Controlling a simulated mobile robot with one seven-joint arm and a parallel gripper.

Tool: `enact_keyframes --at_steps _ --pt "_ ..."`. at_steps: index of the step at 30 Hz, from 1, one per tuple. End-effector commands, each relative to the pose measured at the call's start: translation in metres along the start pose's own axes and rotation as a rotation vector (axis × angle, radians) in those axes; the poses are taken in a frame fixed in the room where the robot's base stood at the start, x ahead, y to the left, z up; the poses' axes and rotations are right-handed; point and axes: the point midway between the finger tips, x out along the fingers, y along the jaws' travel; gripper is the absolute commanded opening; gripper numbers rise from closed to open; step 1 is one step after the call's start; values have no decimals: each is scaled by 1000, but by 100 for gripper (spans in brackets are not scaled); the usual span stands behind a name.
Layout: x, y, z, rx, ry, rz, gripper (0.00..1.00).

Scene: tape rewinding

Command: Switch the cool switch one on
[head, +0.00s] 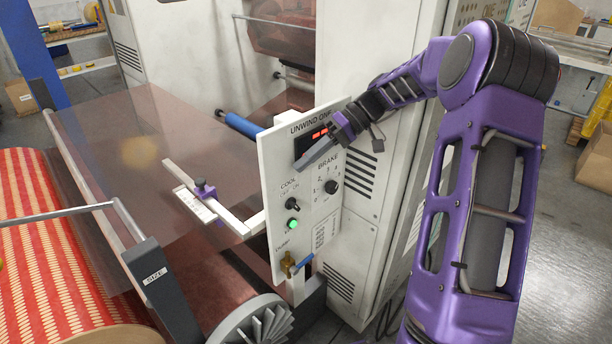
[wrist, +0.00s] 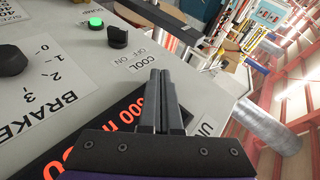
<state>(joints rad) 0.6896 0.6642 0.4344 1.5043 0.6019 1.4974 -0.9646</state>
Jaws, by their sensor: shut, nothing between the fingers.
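The cool switch is a small black rotary knob (head: 291,204) under the COOL label on the white UNWIND ONE panel (head: 272,165). In the wrist view the cool switch (wrist: 118,37) stands ahead and left of my fingertips, beside its OFF and ON labels. I cannot tell which mark it points to. My gripper (head: 301,167) is shut and empty, in front of the panel's upper part by the red digital display. In the wrist view my gripper (wrist: 160,73) points toward the COOL label (wrist: 142,62), apart from the switch.
A lit green button (head: 292,224) sits just below the cool switch. The black brake knob (head: 331,187) is to its right. A brass valve with a blue handle (head: 302,262) is at the panel's bottom. A white bar with a purple clamp (head: 204,189) sticks out left of the panel.

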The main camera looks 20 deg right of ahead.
Motion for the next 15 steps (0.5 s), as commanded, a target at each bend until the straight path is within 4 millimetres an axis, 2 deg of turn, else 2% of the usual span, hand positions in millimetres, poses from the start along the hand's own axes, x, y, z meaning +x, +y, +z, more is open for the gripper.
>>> enact_keyframes --at_steps 5,15 --pt "-6 -9 -3 0 0 -1 0" --pt "-7 -8 -3 -3 -1 8 0"
